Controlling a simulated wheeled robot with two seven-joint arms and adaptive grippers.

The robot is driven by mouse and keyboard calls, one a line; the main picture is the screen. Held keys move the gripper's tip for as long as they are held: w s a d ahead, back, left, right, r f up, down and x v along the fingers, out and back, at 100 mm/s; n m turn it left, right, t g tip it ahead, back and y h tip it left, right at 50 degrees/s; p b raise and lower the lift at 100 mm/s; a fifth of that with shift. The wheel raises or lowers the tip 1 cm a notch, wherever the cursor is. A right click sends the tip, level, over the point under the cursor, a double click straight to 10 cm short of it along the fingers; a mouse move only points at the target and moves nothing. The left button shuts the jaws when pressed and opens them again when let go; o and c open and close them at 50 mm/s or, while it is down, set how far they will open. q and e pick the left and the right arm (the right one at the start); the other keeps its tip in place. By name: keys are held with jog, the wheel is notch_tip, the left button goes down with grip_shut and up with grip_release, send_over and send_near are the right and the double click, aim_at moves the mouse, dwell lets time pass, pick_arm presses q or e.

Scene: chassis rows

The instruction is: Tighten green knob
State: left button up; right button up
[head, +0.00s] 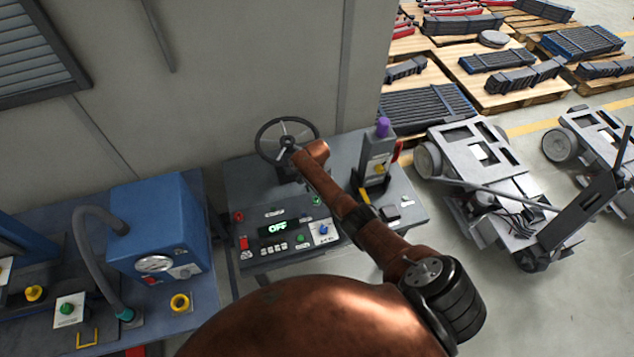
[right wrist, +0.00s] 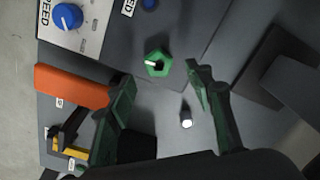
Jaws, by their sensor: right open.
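The green knob (right wrist: 158,63), hexagonal with a pale mark on it, sits on the grey panel in the right wrist view. My right gripper (right wrist: 161,82) is open, its two dark green fingers on either side below the knob in the picture. The knob shows just past the fingertips, and nothing is held. I cannot tell how far apart they are in depth. In the head view, a small green knob (head: 317,201) shows on the grey console beside my copper-coloured arm. My right gripper is hidden there. My left gripper is not in view.
The console (head: 262,209) carries a steering wheel (head: 260,141), an OFF display (head: 278,227) and a blue knob (head: 323,229), also in the right wrist view (right wrist: 67,16). An orange block (right wrist: 70,86) lies left of the fingers. A blue machine (head: 158,225) stands left.

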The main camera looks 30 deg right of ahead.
aim_at(317, 198)
notch_tip(317, 198, up, 8)
jog(key=shift+f, duration=0.1)
dwell(0.6)
